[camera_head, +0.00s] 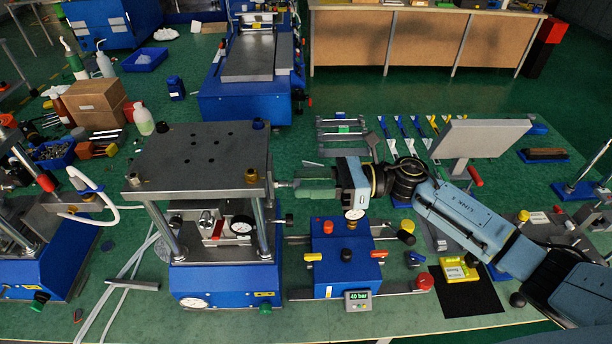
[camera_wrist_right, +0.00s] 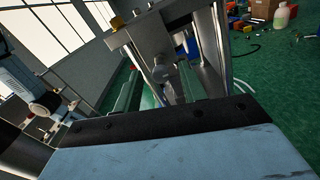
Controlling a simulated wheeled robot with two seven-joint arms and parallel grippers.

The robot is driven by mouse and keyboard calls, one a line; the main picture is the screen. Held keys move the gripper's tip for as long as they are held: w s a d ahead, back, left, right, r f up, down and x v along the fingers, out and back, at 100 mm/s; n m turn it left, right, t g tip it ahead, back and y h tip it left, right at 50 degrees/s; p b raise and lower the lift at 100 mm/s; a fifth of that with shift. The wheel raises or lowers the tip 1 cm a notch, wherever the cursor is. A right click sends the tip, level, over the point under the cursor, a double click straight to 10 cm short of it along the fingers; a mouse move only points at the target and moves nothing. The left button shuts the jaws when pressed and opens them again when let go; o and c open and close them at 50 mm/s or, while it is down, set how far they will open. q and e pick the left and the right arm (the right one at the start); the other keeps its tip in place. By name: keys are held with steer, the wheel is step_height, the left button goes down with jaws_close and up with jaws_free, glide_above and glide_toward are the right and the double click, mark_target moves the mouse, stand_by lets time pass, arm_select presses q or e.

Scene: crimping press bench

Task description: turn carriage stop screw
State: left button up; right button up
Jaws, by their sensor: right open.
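The press (camera_head: 200,160) has a thick grey top plate on steel posts over a blue base. A short metal stop screw (camera_head: 284,184) sticks out on its right side, just below the plate's level. My right gripper (camera_head: 312,187) comes in from the right, level with the screw, its fingertips close to the screw's end. It is open; whether the jaws surround the screw I cannot tell. The right wrist view shows the press posts and a round metal end (camera_wrist_right: 165,75) ahead, possibly the screw. My left gripper is not in view.
A grey panel on a stand (camera_head: 480,138) is behind my right arm. Another blue press (camera_head: 40,255) stands at the left. A yellow tray (camera_head: 458,270) lies on a black mat at the right.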

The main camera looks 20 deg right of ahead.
steer(key=shift+w+a, duration=0.1)
steer(key=shift+a, duration=0.25)
steer(key=shift+c, duration=0.3)
jaws_close()
steer(key=shift+m, duration=0.4)
steer(key=m+p, duration=0.4)
steer(key=m, duration=1.3)
steer(key=shift+w+f, duration=0.1)
